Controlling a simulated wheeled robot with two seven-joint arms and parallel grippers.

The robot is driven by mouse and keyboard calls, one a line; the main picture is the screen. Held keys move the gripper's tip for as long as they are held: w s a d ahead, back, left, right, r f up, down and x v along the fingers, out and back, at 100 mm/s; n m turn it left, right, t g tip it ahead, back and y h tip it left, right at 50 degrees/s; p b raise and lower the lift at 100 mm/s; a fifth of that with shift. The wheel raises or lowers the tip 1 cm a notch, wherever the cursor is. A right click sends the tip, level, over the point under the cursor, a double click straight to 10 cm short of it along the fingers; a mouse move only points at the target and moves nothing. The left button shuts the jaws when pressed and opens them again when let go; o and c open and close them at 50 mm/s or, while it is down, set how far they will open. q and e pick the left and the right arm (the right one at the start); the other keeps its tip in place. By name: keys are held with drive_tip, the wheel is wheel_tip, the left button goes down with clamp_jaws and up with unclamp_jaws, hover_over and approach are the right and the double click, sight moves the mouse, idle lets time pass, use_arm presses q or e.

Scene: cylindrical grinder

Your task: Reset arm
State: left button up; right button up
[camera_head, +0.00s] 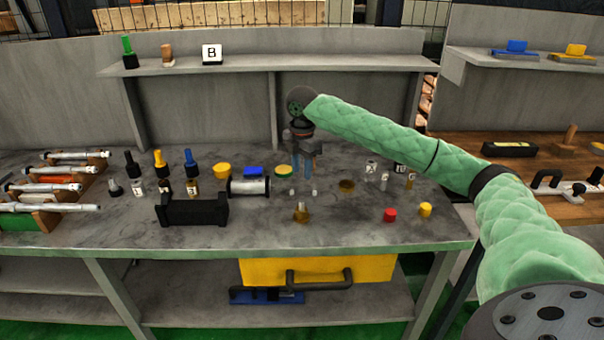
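My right arm, in a green quilted sleeve, reaches in from the right over the grey workbench (350,215). Its gripper (304,188) points down near the middle of the bench. Its two fingers are apart, with only bench surface visible between the tips. A green-and-yellow round part (283,171) lies just left of the fingers. I cannot tell how high the tips are above the bench. My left arm and gripper are not in view.
A metal cylinder on a black stand (249,187), a black bracket (193,210), a brass piece (301,213) and red (390,215) and yellow (425,210) caps stand around the gripper. A shelf (370,63) runs behind.

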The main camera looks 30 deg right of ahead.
idle(0.5)
drive_tip(key=w+a+r+m+t+h, duration=0.3)
drive_tip(key=w+a+r+m+t, duration=0.2)
drive_tip(key=r+m+t, duration=0.35)
drive_tip(key=s+a+f+m+t+y, duration=0.1)
drive_tip(key=s+a+f+m, duration=0.15)
drive_tip(key=a, duration=0.45)
drive_tip(key=s+a+f+m+t+y, duration=0.1)
drive_tip(key=s+a+f, duration=0.25)
drive_tip(key=a, duration=0.35)
drive_tip(key=s+a+f+m+g+y, duration=0.1)
drive_tip(key=s+a+f+g, duration=0.1)
drive_tip(key=s+f, duration=0.9)
drive_tip(key=s+a+f+m+g+y, duration=0.1)
drive_tip(key=s+a+f, duration=0.4)
drive_tip(key=s+f, duration=0.7)
drive_tip(key=s+a+f+m+g, duration=0.3)
drive_tip(key=s+f, duration=0.8)
drive_tip(key=s, duration=0.6)
drive_tip(key=shift+a+f+g+y+p, duration=0.25)
drive_tip(key=shift+a+g+y+p, duration=0.15)
drive_tip(key=shift+a+g, duration=0.55)
